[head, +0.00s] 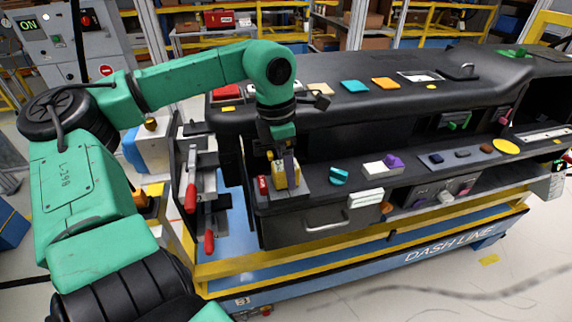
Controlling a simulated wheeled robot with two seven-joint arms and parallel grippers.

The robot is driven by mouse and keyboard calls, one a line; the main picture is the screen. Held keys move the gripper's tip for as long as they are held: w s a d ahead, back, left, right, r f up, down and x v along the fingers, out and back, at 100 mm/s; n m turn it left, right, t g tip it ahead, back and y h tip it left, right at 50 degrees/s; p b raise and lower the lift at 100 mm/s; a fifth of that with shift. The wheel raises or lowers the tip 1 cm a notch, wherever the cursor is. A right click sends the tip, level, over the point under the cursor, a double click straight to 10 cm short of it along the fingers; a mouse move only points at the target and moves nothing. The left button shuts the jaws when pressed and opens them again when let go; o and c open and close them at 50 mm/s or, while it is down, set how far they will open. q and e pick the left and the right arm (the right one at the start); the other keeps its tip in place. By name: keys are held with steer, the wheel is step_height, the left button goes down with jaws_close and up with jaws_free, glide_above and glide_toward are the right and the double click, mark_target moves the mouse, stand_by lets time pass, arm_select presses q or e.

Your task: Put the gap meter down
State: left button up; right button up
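My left gripper (283,158) comes down from the green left arm to the front left of the dashboard module (420,115). It points downward, and its fingers appear closed around a yellow and dark block, probably the gap meter (287,178). The block is at a grey pad (301,189) on the module's lower ledge. The fingers partly hide it, and I cannot tell whether its underside touches the pad. My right gripper does not show.
A small red item (262,186) stands close left of the block. A teal piece (338,176) and a white and purple piece (385,165) lie to its right. Red-handled clamps (191,197) stand to the left. A drawer handle (326,226) projects below the ledge.

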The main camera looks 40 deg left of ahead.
mark_target(279, 166)
arm_select(q)
step_height(279, 166, up, 12)
steer(key=s, duration=0.1)
steer(key=shift+a+b, duration=0.4)
steer(key=shift+a, duration=0.05)
